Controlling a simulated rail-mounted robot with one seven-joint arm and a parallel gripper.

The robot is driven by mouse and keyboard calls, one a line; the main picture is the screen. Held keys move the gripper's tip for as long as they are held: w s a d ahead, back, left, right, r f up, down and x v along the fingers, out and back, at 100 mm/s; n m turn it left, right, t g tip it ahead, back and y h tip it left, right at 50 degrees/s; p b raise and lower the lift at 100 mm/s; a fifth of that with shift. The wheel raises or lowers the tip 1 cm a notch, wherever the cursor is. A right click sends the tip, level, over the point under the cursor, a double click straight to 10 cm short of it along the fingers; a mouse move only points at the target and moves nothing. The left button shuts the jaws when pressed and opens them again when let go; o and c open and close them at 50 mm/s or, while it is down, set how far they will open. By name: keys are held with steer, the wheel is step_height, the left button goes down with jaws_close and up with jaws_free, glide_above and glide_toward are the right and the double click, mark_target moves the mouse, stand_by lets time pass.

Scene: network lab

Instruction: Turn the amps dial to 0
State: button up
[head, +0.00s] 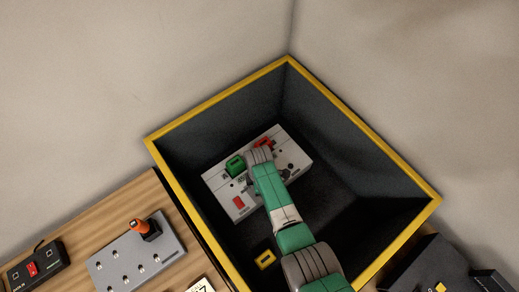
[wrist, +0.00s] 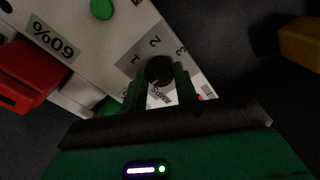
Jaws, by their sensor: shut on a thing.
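The amps dial (wrist: 159,69) is a round black knob on a pale panel, seen in the wrist view. Markings 1, 2 and 3 are printed around its far side, and a partly covered "AMPS" label lies between my fingers. My gripper (wrist: 160,82) has its two green fingers on either side of the knob, shut on it. The dial's pointer and the 0 mark cannot be made out. In the head view the panel (head: 222,197) lies inside a deep dark bin, and my arm covers the dial and my fingertips.
The bin has a yellow rim (head: 215,97) and high dark walls around the panel. Beside the dial are a green button (wrist: 101,9), a "60%" label (wrist: 52,39) and a red part (wrist: 30,75). A yellow block (head: 265,259) lies on the bin floor.

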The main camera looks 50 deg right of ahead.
steer(key=o, duration=1)
steer(key=shift+c, duration=0.2)
step_height(320, 180, up, 8)
steer(key=p, duration=0.3)
steer(key=shift+w+d+p, duration=0.1)
steer(key=shift+p, duration=0.25)
steer(key=shift+f, duration=0.1)
